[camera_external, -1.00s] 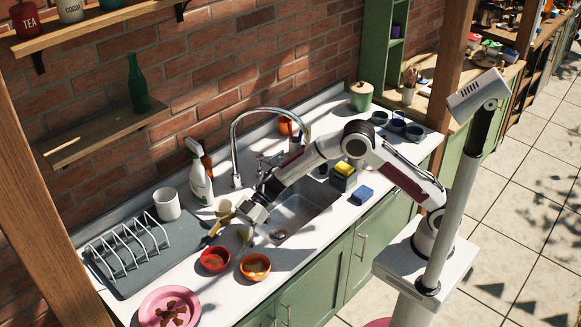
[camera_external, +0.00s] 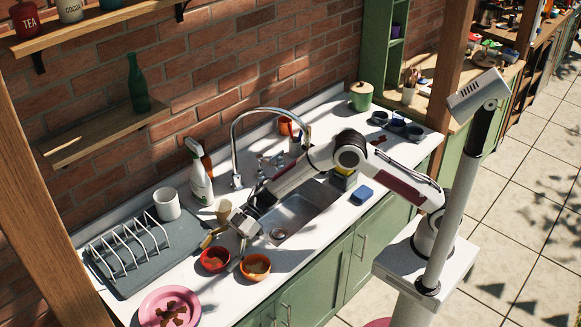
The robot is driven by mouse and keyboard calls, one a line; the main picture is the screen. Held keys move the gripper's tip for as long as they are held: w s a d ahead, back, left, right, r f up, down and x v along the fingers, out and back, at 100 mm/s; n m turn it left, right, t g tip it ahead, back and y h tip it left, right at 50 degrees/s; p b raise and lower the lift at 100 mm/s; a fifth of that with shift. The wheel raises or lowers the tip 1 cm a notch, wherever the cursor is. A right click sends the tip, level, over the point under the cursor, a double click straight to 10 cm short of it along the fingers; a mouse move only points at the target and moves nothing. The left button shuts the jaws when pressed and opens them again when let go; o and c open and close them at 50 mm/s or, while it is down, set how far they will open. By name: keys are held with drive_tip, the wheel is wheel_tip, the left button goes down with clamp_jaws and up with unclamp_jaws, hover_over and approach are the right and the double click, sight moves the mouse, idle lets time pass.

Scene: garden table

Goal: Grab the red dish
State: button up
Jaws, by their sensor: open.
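The red dish (camera_external: 203,263) is a small round bowl on the white counter, left of the orange bowl (camera_external: 256,278). Its inside looks dark red-brown. My gripper (camera_external: 223,247) is open and points down, just behind and above the red dish. One finger is near the dish's back left, the other near its right side, by the gap to the orange bowl. I cannot tell whether a finger touches the dish. Nothing is held.
A pink plate (camera_external: 150,302) with brown pieces lies front left. A grey drying mat with a white rack (camera_external: 125,245) stands left. The sink (camera_external: 300,213) is right. A spray bottle (camera_external: 198,180), a beige cup (camera_external: 223,211) and a white mug (camera_external: 167,204) stand behind.

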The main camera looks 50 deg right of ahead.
drive_tip(key=shift+a+f, duration=0.25)
drive_tip(key=shift+a, duration=0.25)
drive_tip(key=c, duration=1.3)
